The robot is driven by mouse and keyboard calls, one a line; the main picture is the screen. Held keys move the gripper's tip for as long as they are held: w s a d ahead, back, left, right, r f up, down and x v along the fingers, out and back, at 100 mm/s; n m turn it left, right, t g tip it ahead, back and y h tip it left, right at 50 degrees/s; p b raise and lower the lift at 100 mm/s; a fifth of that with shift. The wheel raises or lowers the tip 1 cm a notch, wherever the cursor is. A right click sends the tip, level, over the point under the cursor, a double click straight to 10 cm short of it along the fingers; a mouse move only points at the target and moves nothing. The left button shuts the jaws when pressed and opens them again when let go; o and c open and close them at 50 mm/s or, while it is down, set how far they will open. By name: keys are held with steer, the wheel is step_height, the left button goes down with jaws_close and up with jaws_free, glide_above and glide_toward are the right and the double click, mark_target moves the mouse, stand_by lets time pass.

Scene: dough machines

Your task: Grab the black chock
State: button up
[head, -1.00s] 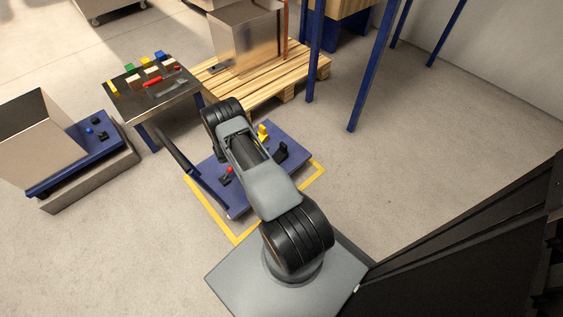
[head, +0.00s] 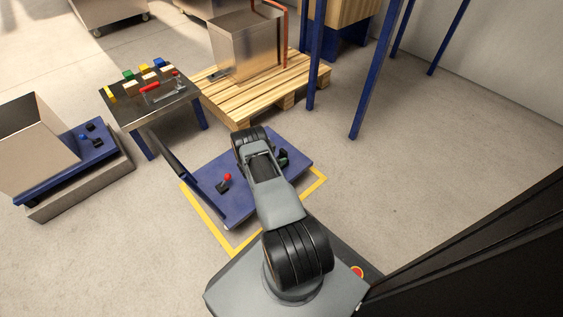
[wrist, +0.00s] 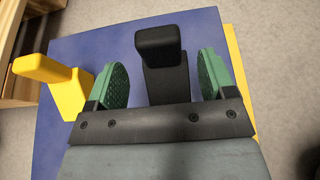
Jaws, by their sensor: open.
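In the head view, my arm covers most of the gripper and the chock, and only a small dark and green patch shows beyond the arm.
A yellow chock (wrist: 58,75) stands just left of the left pad. The blue cart (head: 300,150) also carries a red-knobbed black piece (head: 225,182) and has a dark handle at its left. A wooden pallet (head: 250,95) and a tool table (head: 150,105) stand beyond.

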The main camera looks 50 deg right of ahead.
mark_target(282, 154)
steer(key=b+x, duration=0.3)
steer(key=x, duration=0.2)
steer(key=shift+f, duration=0.1)
steer(key=c, duration=0.8)
steer(key=shift+r, duration=0.25)
